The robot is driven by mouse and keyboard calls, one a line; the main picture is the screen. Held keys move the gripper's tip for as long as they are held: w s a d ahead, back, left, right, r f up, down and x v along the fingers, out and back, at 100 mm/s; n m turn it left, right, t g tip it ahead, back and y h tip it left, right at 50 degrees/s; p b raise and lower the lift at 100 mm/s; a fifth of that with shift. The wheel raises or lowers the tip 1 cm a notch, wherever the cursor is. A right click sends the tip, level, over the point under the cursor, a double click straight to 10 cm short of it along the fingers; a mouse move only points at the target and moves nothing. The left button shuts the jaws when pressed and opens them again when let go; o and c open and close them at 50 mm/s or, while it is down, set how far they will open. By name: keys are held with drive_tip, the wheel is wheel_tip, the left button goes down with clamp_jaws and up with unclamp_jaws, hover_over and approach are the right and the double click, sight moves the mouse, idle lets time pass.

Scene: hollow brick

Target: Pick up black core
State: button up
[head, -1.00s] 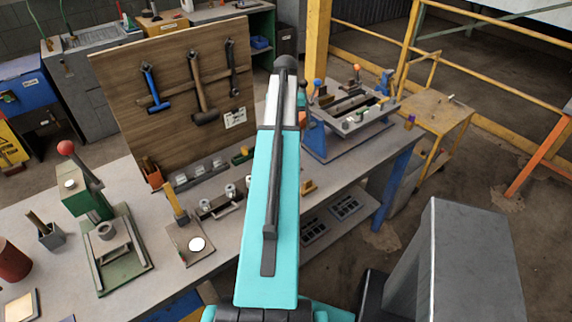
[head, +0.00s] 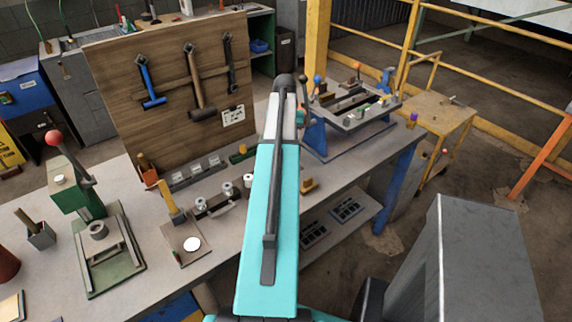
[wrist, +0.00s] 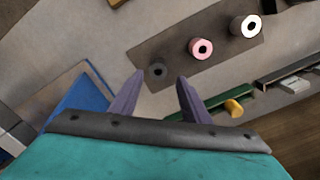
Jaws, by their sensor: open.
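My gripper (wrist: 161,76) is open and empty in the wrist view, its two purple-grey fingers pointing at the bench. A dark round piece with a small dark centre, seemingly the black core (wrist: 157,72), shows between the fingertips in the picture, closer to the left one. The height gap to it is hard to judge. It sits at the near-left end of a grey-brown plate (wrist: 180,66). A pink core (wrist: 200,48) and a white core (wrist: 250,27) stand on the same plate, in a row up to the right. In the head view my arm hides the gripper.
A green rail (wrist: 215,104) with a yellow knob (wrist: 234,108) lies right of the fingers, beside grey blocks (wrist: 295,85). A blue part (wrist: 80,108) is at left. In the head view, a green press (head: 110,255) and tool board (head: 180,95) stand on the bench.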

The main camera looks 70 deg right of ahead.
drive_tip(key=shift+f, duration=0.15)
drive_tip(key=shift+s+a+f+b, duration=0.1)
drive_tip(key=shift+f+b, duration=1.7)
drive_tip(key=shift+f, duration=0.7)
drive_tip(key=c, duration=1)
